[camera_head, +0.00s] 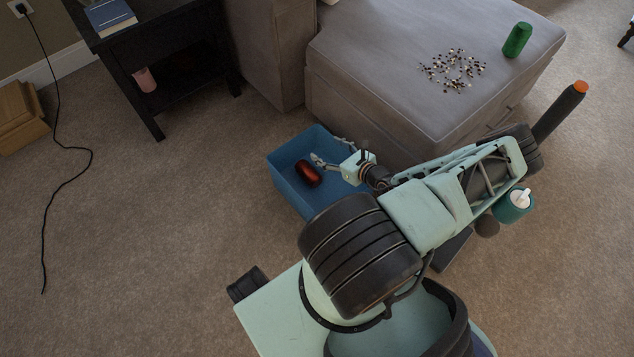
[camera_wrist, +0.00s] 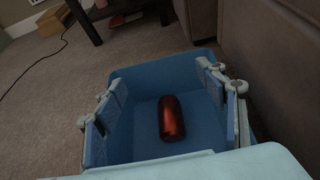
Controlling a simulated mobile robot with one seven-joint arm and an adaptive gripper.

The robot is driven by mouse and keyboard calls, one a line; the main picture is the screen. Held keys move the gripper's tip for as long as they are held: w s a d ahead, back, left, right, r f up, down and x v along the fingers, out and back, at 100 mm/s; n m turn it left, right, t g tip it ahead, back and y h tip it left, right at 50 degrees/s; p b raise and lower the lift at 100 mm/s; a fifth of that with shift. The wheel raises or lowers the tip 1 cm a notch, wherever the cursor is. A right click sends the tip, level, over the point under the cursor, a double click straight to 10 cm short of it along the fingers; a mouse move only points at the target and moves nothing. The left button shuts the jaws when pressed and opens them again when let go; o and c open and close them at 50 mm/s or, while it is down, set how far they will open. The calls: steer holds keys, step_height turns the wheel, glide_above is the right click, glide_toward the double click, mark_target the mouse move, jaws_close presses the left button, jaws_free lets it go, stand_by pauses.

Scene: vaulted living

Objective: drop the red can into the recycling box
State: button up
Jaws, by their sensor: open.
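The red can (camera_head: 307,173) lies on its side on the floor of the blue recycling box (camera_head: 284,158). In the wrist view the can (camera_wrist: 171,118) shows between my fingers, apart from both, inside the box (camera_wrist: 150,71). My gripper (camera_head: 333,152) is open and empty above the box, with its fingers spread; it also shows in the wrist view (camera_wrist: 165,100). Part of the box is hidden behind my arm in the head view.
A grey ottoman (camera_head: 383,50) stands right of the box, holding a green can (camera_head: 517,40) and scattered small pieces (camera_head: 453,70). A black side table (camera_head: 150,30) stands at the upper left. A cable (camera_head: 68,148) lies on the carpet. The left floor is mostly clear.

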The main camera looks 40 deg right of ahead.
steer(key=v, duration=1)
steer(key=shift+s, duration=0.25)
steer(key=shift+r, duration=0.1)
